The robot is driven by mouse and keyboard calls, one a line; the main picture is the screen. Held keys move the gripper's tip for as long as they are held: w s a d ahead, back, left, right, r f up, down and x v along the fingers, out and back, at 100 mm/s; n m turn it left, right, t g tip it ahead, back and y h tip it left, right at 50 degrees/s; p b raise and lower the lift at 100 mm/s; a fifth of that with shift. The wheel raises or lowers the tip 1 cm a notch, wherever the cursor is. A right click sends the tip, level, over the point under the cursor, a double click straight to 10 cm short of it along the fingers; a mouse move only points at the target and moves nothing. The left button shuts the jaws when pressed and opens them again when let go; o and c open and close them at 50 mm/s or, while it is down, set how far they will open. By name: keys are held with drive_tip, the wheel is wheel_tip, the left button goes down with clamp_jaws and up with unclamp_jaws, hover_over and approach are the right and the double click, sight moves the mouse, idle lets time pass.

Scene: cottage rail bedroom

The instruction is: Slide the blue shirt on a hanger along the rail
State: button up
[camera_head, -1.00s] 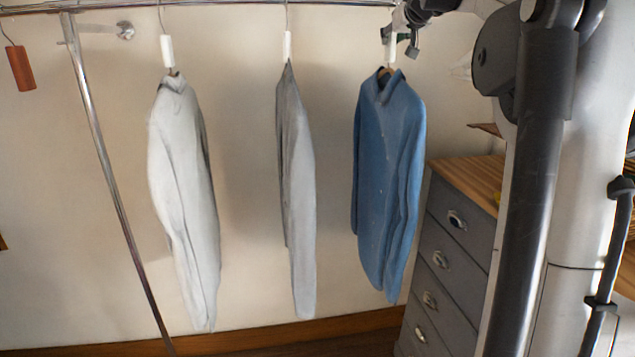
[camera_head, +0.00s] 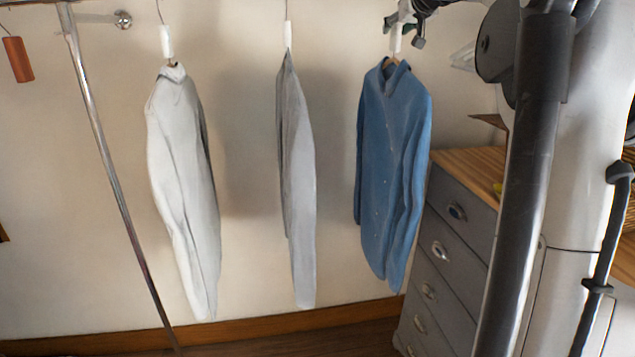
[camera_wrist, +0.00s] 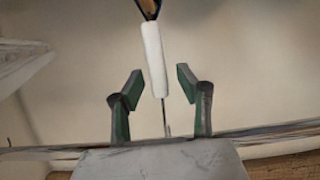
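The blue shirt (camera_head: 391,170) hangs right of the grey shirt and in front of the dresser. Its hanger has a white neck (camera_head: 396,40), also visible in the wrist view (camera_wrist: 154,60). My gripper (camera_head: 404,30) is at this neck, with a finger on each side. In the wrist view my gripper (camera_wrist: 159,84) is open, with gaps between the neck and both fingertips. A thin metal hook wire (camera_wrist: 166,118) runs from the neck toward the rail (camera_wrist: 270,135). In the head view the rail above the blue shirt is out of frame.
A grey shirt (camera_head: 297,180) and a white shirt (camera_head: 184,185) hang to the left, with gaps between them. A metal post (camera_head: 115,180) stands further left, near a reddish-brown tag (camera_head: 17,60). A grey dresser (camera_head: 455,240) with a wooden top stands behind at the right.

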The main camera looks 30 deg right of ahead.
drive_tip(key=shift+c, duration=0.7)
drive_tip(key=p+v, duration=0.1)
drive_tip(key=v, duration=1.2)
drive_tip(key=shift+p, duration=0.35)
idle(0.6)
drive_tip(key=s+a+f+n+g+y+b, duration=0.1)
drive_tip(key=s+a+f+y+b, duration=0.3)
drive_tip(key=a+f, duration=0.95)
drive_tip(key=s+a+f+n+g+b, duration=0.15)
drive_tip(key=a+f+b, duration=0.35)
drive_tip(key=a+f, duration=0.8)
drive_tip(key=s+a+f+g+b, duration=0.1)
drive_tip(key=s+a+f+b, duration=0.1)
drive_tip(key=s+a+f, duration=0.2)
drive_tip(key=s+a+f+g+b, duration=0.1)
drive_tip(key=s+a+f, duration=0.4)
drive_tip(key=s+f, duration=0.5)
drive_tip(key=s+a+f+g+b, duration=0.1)
drive_tip(key=s+a+f+b, duration=0.3)
drive_tip(key=f, duration=1.5)
drive_tip(key=s+a+n, duration=0.1)
drive_tip(key=s, duration=0.2)
drive_tip(key=shift+a+f, duration=0.15)
drive_tip(key=shift+f, duration=0.2)
